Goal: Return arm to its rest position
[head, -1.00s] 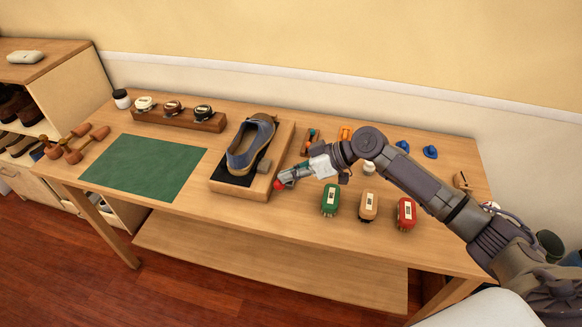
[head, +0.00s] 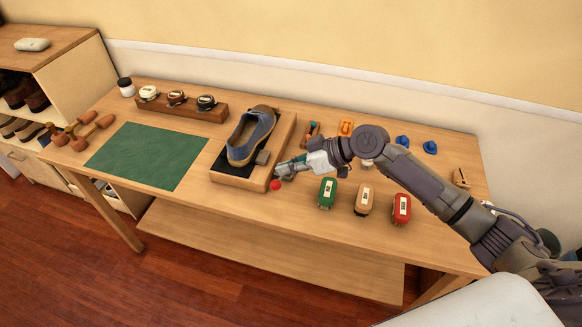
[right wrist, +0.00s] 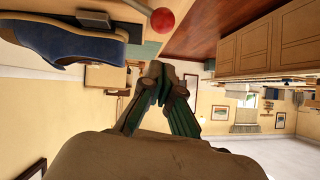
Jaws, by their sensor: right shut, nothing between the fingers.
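My right arm reaches in from the right in the head view. Its gripper (head: 283,171) is shut and empty, just right of the wooden shoe stand (head: 228,181). A red ball knob (head: 275,185) shows just below the fingertips. In the right wrist view the shut fingers (right wrist: 172,78) point upward in the picture, with the red knob (right wrist: 163,20) on a pale rod apart from them. A blue shoe (head: 250,138) rests on the stand's dark pad; part of it shows in the wrist view (right wrist: 65,38). My left gripper is not in view.
Green, tan and red brushes (head: 364,200) stand below my forearm. Orange items (head: 345,128) and blue pieces (head: 430,147) lie behind it. A green mat (head: 147,156), a rack of tins (head: 177,105) and wooden shoe trees (head: 78,132) are at left.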

